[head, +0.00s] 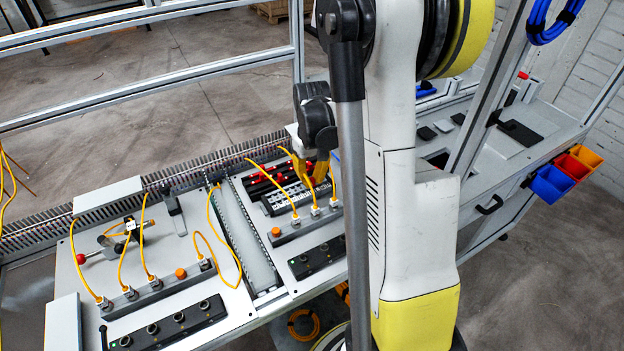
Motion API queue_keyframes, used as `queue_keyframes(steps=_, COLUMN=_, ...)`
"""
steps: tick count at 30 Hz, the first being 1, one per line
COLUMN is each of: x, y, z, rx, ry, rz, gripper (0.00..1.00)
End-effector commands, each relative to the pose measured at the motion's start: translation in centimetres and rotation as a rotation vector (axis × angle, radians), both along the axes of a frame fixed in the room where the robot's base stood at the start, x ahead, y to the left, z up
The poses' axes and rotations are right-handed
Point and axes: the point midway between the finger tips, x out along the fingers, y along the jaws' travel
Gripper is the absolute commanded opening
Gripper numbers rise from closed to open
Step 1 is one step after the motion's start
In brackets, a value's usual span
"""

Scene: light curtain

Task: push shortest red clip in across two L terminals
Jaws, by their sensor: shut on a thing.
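My gripper (318,172), with yellow fingers, points down over the right-hand grey panel. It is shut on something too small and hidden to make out. Its fingertips are just above or at a dark terminal block (281,203) with lighter parts; I cannot tell if they touch it. Red pieces (262,182) lie in a dark row behind and left of the fingers. Single clips and their lengths cannot be told apart. The L terminals cannot be picked out at this size, and my arm and the yellow cables cover part of the block.
Yellow cables arch from connectors on a grey bar (290,235) close to the gripper. A slotted cable duct (240,240) divides the two panels. A red-knobbed clamp (108,246) stands on the left panel. Blue, red and yellow bins (552,184) hang at the right.

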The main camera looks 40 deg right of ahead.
Motion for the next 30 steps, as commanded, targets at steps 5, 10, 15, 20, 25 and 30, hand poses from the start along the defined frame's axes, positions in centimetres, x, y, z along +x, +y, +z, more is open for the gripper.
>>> queue_keyframes(steps=5, x=0.00, y=0.00, z=0.02, rx=0.000, ry=0.000, rz=0.000, gripper=0.00)
queue_keyframes(steps=10, x=0.00, y=0.00, z=0.02, rx=0.000, ry=0.000, rz=0.000, gripper=0.00)
queue_keyframes(steps=15, x=0.00, y=0.00, z=-0.09, rx=0.000, ry=0.000, rz=0.000, gripper=0.00)
queue_keyframes(steps=20, x=0.00, y=0.00, z=-0.30, rx=0.000, ry=0.000, rz=0.000, gripper=0.00)
queue_keyframes(steps=25, x=0.00, y=0.00, z=-0.51, rx=0.000, ry=0.000, rz=0.000, gripper=0.00)
queue_keyframes(steps=30, x=0.00, y=0.00, z=-0.71, rx=0.000, ry=0.000, rz=0.000, gripper=0.00)
